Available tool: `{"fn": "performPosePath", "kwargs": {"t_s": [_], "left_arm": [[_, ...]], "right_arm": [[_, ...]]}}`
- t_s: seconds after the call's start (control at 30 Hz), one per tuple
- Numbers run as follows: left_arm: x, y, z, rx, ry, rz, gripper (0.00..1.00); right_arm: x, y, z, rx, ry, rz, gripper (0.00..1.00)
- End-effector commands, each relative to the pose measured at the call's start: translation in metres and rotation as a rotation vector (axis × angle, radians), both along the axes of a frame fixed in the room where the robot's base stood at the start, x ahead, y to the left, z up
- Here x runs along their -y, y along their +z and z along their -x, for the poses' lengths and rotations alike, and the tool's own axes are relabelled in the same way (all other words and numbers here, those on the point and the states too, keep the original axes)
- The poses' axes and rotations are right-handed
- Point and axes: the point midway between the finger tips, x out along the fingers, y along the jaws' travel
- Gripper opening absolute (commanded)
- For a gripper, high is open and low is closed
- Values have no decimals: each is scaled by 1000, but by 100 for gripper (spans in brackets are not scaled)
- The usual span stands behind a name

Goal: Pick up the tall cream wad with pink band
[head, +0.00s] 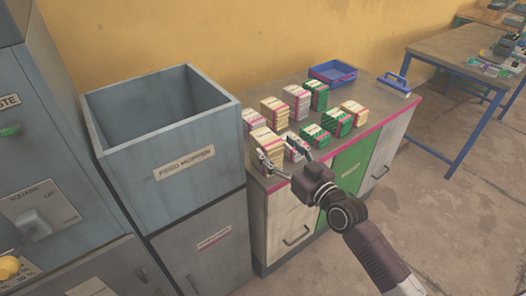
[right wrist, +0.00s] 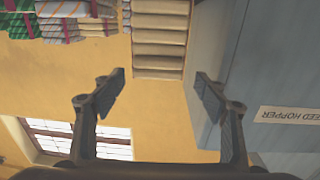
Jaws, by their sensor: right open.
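A tall cream wad (head: 264,137) stands at the near left of the cabinet top, beside the feed hopper. A tall cream stack (right wrist: 158,42) also shows at the top middle of the right wrist view, beyond the fingertips; no pink band is clear on it there. Another cream wad (head: 274,111) stands farther back. My right gripper (head: 280,152) is open at the near edge of the cabinet, close in front of the near cream wad and partly over a pink-and-white wad (head: 296,149). In the right wrist view its open fingers (right wrist: 160,80) have nothing between them. My left gripper is out of view.
The grey feed hopper (head: 170,158) rises just left of the wads. Several green, cream and pink-white wads (head: 337,123) crowd the cabinet top. A blue tray (head: 333,72) lies at the back. A blue-handled tool (head: 394,82) lies at the right end.

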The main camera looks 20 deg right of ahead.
Motion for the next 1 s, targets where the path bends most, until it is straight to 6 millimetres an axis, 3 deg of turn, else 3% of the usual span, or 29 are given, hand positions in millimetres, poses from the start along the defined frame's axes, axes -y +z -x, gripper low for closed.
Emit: {"fn": "performPosePath", "kwargs": {"t_s": [0.5,0.8,1.0], "left_arm": [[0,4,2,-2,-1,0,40],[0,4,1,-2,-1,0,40],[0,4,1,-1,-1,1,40]], "right_arm": [[-14,-6,-56,-1,0,0,67],[-15,-6,-60,-1,0,0,67],[-15,-6,-60,-1,0,1,46]]}}
